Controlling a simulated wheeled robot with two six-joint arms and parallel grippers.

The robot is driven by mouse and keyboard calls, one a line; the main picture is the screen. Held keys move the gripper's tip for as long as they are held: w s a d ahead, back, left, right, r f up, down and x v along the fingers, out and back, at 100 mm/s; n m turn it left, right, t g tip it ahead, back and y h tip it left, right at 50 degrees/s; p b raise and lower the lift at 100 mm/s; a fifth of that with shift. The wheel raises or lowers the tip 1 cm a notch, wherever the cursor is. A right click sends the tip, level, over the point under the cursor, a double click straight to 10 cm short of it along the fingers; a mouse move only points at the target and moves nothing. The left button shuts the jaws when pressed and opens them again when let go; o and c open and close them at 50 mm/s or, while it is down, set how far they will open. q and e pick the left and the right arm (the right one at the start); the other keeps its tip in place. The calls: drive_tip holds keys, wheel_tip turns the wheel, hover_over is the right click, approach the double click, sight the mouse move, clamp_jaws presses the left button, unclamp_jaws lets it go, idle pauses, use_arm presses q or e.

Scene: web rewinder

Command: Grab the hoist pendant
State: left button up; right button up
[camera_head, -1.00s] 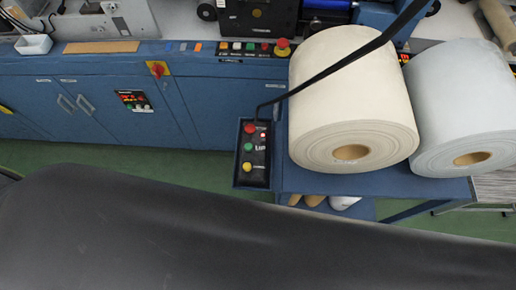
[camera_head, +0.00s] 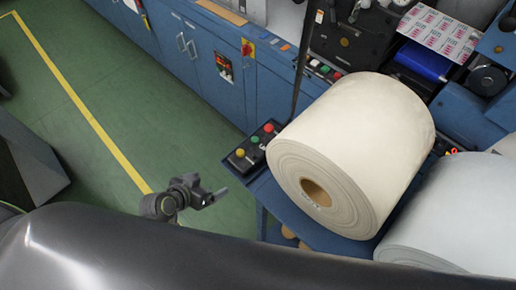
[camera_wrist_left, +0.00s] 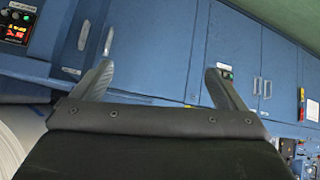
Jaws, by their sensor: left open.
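I cannot make out the pendant in the wrist view. My right gripper is not in view.
The cream roll (camera_head: 352,150) and a pale grey roll (camera_head: 455,215) rest at the right by the blue shelf (camera_head: 285,205). Blue cabinets (camera_head: 215,72) line the machine behind. Green floor (camera_head: 95,165) with a yellow line is free at the left.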

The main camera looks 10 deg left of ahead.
use_arm(q)
drive_tip(key=d+r+m+t+h, duration=0.2)
drive_tip(key=d+r+m+h, duration=0.15)
drive_tip(key=r, duration=1.05)
drive_tip(key=p, duration=0.2)
approach(262, 141)
drive_tip(key=x, duration=0.2)
drive_tip(key=shift+w+d+f+y, duration=0.15)
drive_tip(key=shift+w+f+y, duration=0.05)
drive_tip(key=shift+w+y, duration=0.05)
drive_tip(key=shift+w+d+f, duration=0.1)
drive_tip(key=shift+w+d, duration=0.2)
drive_tip(key=shift+w, duration=0.05)
drive_tip(key=p+x, duration=0.1)
drive_tip(key=x, duration=0.2)
drive_tip(key=shift+d, duration=0.15)
drive_tip(key=shift+w+d+f, duration=0.25)
drive_tip(key=shift+w+f, duration=0.05)
drive_tip(key=shift+w, duration=0.15)
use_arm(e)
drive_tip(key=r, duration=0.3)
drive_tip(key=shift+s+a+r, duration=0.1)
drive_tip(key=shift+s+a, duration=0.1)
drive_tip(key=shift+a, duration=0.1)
